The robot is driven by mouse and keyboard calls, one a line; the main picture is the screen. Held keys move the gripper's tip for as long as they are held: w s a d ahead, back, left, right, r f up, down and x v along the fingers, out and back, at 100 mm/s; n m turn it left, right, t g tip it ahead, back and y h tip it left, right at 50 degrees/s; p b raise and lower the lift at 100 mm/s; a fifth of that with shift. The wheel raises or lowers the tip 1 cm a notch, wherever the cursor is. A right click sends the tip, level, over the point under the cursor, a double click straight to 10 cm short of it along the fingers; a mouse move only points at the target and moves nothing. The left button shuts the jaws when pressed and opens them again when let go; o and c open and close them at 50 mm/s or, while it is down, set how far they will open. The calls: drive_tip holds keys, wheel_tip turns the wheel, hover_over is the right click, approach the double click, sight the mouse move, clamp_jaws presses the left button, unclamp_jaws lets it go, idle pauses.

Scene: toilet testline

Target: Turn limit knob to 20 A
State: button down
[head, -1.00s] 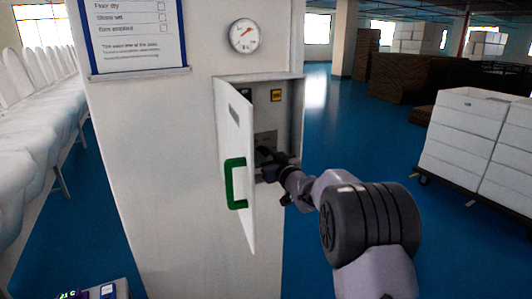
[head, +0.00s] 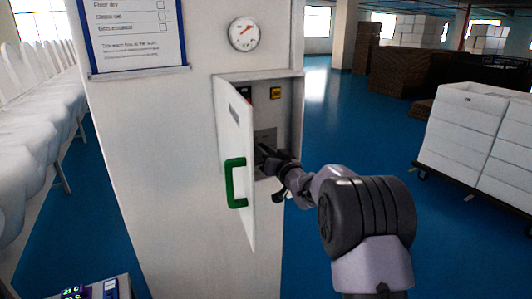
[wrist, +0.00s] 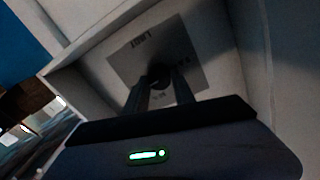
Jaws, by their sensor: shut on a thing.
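The limit knob (wrist: 158,70) is a small dark round shape on a grey plate (wrist: 130,62) inside the open wall cabinet. The plate's lettering looks upside down in the wrist view; a word like "LIMIT" shows, but the scale marks are too blurred to read. My gripper (wrist: 159,82) reaches into the cabinet with its two dark fingers closed on the knob. In the head view my gripper (head: 264,152) is in front of the plate (head: 266,136), partly behind the cabinet door (head: 236,130). The knob is hidden there and its pointer cannot be made out.
The open door with its green handle (head: 231,183) stands close to the left of my gripper. A yellow-marked switch (head: 276,93) is above the plate. A round gauge (head: 244,34) hangs above the cabinet. White crates (head: 465,130) stand at right; blue floor lies between.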

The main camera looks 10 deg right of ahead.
drive_tip(key=shift+r, duration=0.1)
drive_tip(key=c, duration=1)
unclamp_jaws()
drive_tip(key=shift+c, duration=0.2)
drive_tip(key=p+v, duration=0.1)
drive_tip(key=v, duration=1.6)
drive_tip(key=shift+s, duration=0.25)
